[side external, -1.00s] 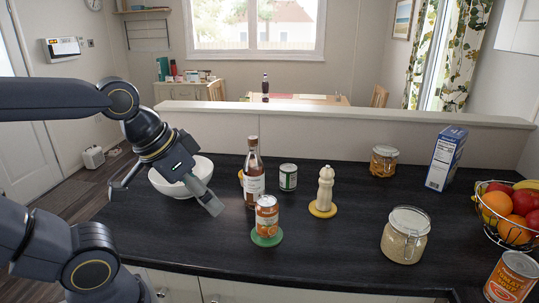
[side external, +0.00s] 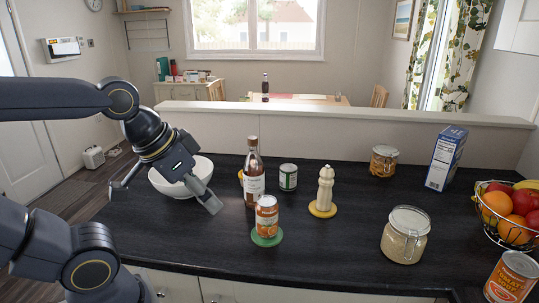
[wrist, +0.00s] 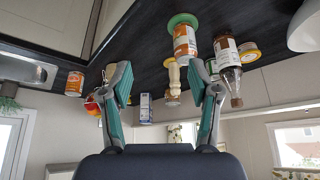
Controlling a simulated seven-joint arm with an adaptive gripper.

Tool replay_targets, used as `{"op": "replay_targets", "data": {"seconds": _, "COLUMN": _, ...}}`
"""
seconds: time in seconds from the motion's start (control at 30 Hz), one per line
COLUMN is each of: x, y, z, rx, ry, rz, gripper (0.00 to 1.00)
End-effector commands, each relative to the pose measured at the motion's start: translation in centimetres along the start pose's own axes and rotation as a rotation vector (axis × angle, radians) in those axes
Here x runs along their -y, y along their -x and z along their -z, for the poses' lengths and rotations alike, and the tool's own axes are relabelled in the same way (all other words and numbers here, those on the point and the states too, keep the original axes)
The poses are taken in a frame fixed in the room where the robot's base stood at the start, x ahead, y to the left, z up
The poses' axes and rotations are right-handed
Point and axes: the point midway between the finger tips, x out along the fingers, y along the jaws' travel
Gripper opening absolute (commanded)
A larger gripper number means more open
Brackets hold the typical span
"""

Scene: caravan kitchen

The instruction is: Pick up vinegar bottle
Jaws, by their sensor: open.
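The vinegar bottle (side external: 254,181), brown with a pale label and dark neck, stands upright on the dark counter behind a food can (side external: 267,215). My gripper (side external: 165,195) is open and empty to the bottle's left, in front of the white bowl; its nearer fingertip is apart from the bottle. In the wrist view, which is upside down, the bottle (wrist: 228,60) shows beside the right finger, and that finger overlaps its edge. My gripper (wrist: 160,82) has its fingers wide apart there, with nothing held between them.
The can stands on a green coaster (side external: 267,241). A white bowl (side external: 166,184) is at left. A green-labelled can (side external: 288,177) and a pepper mill (side external: 325,187) stand right of the bottle. Jars, a blue box (side external: 446,158) and a fruit basket (side external: 510,212) are further right.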

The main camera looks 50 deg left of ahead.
Motion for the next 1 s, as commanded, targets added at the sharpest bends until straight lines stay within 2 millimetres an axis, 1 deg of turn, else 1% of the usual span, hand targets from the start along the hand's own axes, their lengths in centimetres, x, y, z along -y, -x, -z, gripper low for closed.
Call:
{"op": "replay_targets", "data": {"seconds": 0.1, "x": 0.0, "y": 0.0, "z": -0.3, "rx": 0.012, "ry": -0.031, "rz": -0.001, "gripper": 0.61}}
{"op": "replay_targets", "data": {"seconds": 0.13, "x": -0.1, "y": 0.4, "z": -0.1, "rx": 0.014, "ry": -0.057, "rz": -0.006, "gripper": 0.61}}
{"op": "replay_targets", "data": {"seconds": 0.17, "x": -0.2, "y": 1.2, "z": 0.8, "rx": -0.001, "ry": -0.082, "rz": -0.012, "gripper": 0.61}}
{"op": "replay_targets", "data": {"seconds": 0.27, "x": -0.1, "y": 3.9, "z": 4.7, "rx": -0.02, "ry": -0.14, "rz": -0.029, "gripper": 0.61}}
{"op": "replay_targets", "data": {"seconds": 0.33, "x": 0.9, "y": 5.6, "z": 8.5, "rx": -0.018, "ry": -0.156, "rz": -0.032, "gripper": 0.61}}
{"op": "replay_targets", "data": {"seconds": 0.37, "x": 1.6, "y": 6.2, "z": 10.3, "rx": -0.015, "ry": -0.157, "rz": -0.031, "gripper": 0.61}}
{"op": "replay_targets", "data": {"seconds": 0.4, "x": 2.8, "y": 6.7, "z": 12.6, "rx": -0.01, "ry": -0.154, "rz": -0.029, "gripper": 0.61}}
{"op": "replay_targets", "data": {"seconds": 0.47, "x": 5.0, "y": 7.2, "z": 15.9, "rx": 0.0, "ry": -0.141, "rz": -0.023, "gripper": 0.61}}
{"op": "replay_targets", "data": {"seconds": 0.5, "x": 6.8, "y": 7.2, "z": 17.9, "rx": 0.007, "ry": -0.129, "rz": -0.016, "gripper": 0.61}}
{"op": "replay_targets", "data": {"seconds": 0.57, "x": 9.6, "y": 6.8, "z": 20.2, "rx": 0.018, "ry": -0.1, "rz": -0.006, "gripper": 0.61}}
{"op": "replay_targets", "data": {"seconds": 0.6, "x": 11.5, "y": 6.4, "z": 21.4, "rx": 0.027, "ry": -0.077, "rz": 0.002, "gripper": 0.61}}
{"op": "replay_targets", "data": {"seconds": 0.7, "x": 15.7, "y": 5.0, "z": 23.0, "rx": 0.047, "ry": -0.01, "rz": 0.021, "gripper": 0.61}}
{"op": "replay_targets", "data": {"seconds": 0.8, "x": 18.6, "y": 3.4, "z": 22.9, "rx": 0.075, "ry": 0.046, "rz": 0.034, "gripper": 0.61}}
{"op": "replay_targets", "data": {"seconds": 0.9, "x": 19.9, "y": 2.0, "z": 22.1, "rx": 0.103, "ry": 0.079, "rz": 0.035, "gripper": 0.61}}
{"op": "replay_targets", "data": {"seconds": 0.97, "x": 20.1, "y": 1.4, "z": 21.9, "rx": 0.103, "ry": 0.084, "rz": 0.037, "gripper": 0.61}}
{"op": "replay_targets", "data": {"seconds": 1.0, "x": 20.1, "y": 0.7, "z": 21.9, "rx": 0.103, "ry": 0.084, "rz": 0.037, "gripper": 0.61}}
